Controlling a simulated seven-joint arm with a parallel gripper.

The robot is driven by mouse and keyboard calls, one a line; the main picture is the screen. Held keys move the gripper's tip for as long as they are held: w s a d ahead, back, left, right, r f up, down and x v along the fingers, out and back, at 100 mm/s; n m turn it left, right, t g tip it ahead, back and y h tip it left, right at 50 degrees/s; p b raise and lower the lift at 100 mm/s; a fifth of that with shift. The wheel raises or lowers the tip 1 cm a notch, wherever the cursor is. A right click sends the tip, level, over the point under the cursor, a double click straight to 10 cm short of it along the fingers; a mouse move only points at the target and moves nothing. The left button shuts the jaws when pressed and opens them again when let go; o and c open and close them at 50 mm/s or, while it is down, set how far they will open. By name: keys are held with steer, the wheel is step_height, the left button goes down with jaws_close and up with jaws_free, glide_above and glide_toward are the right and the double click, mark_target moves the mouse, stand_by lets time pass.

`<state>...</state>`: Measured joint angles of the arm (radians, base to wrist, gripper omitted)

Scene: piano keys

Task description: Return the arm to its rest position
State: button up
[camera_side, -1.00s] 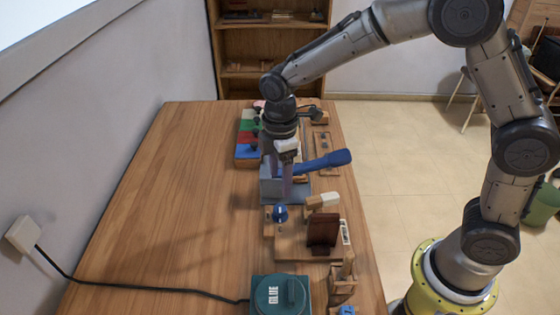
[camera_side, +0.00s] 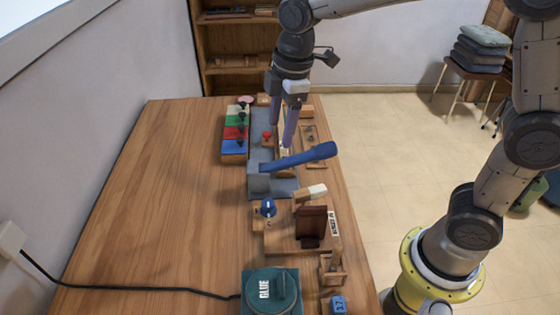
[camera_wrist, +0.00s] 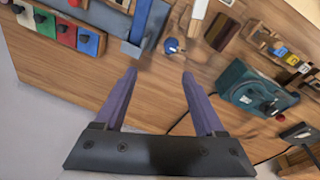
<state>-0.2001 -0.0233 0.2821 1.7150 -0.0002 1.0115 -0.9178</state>
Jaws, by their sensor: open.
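My gripper (camera_side: 284,138) is open and empty. In the side view its purple fingers point down above the row of devices, just behind the blue lever handle (camera_side: 312,156). The blue key also shows in the wrist view (camera_wrist: 88,42).
A wooden block with a blue knob (camera_side: 267,207), a brown upright piece (camera_side: 311,222) and a teal box marked BLUE (camera_side: 252,295) stand nearer on the table (camera_side: 150,210). The table's left half is clear except for a black cable (camera_side: 120,291).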

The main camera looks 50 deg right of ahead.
steer(key=s+d+r+m+t, duration=0.2)
steer(key=s+d+r, duration=0.2)
steer(key=s+r, duration=0.15)
steer(key=s+d+f+m+t, duration=0.1)
steer(key=s+m, duration=0.4)
steer(key=s, duration=0.3)
steer(key=s+d+f+m, duration=0.2)
steer(key=s+m, duration=0.3)
steer(key=s, duration=0.2)
steer(key=shift+s+d+f+m+t, duration=0.2)
steer(key=shift+s+d+m+t, duration=0.1)
steer(key=shift+s+m+t, duration=0.1)
